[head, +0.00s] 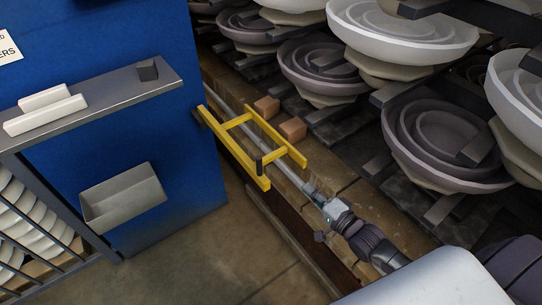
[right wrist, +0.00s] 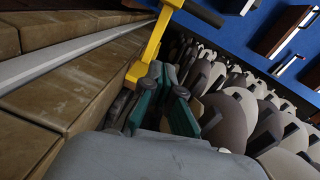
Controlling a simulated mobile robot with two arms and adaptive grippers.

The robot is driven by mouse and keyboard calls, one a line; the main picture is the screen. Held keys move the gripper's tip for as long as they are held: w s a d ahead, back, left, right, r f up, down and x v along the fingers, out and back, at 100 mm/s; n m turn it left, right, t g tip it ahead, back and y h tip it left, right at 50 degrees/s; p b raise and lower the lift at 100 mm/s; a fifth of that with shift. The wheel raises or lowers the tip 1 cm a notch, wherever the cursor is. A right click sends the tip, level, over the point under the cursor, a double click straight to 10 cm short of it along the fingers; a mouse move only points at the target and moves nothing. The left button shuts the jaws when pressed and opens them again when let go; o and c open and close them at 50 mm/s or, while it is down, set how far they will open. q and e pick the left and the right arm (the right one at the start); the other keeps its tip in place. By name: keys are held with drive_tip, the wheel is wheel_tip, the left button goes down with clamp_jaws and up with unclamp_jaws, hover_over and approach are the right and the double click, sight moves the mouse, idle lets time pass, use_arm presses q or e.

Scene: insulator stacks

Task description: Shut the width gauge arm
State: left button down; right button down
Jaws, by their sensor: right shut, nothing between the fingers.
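The width gauge arm (head: 252,143) is a yellow ladder-like frame. It reaches out from the right edge of the blue cabinet (head: 190,150) over the brick ledge, toward the lower right. My right gripper (head: 310,187) is shut and empty, just beyond the near end of the frame. In the right wrist view a yellow bar (right wrist: 150,48) of the arm rises just beyond my shut fingertips (right wrist: 167,72). Whether they touch it I cannot tell. The hinge is partly hidden at the cabinet edge. My left gripper is not in view.
Stacked insulator discs (head: 440,150) on dark slats fill the right side. Two small brown blocks (head: 292,129) lie by the gauge arm. A metal shelf (head: 110,98) and a grey bin (head: 122,198) are on the cabinet. A pale rail (right wrist: 60,62) runs along the brick ledge.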

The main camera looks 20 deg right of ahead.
wheel_tip(320, 180, up, 5)
drive_tip(key=a+m+y, duration=0.1)
drive_tip(key=w+a+p, duration=0.3)
drive_tip(key=w+a, duration=0.4)
drive_tip(key=w, duration=0.3)
drive_tip(key=shift+t, duration=0.4)
drive_tip(key=shift+d, duration=0.1)
drive_tip(key=shift+s, duration=0.1)
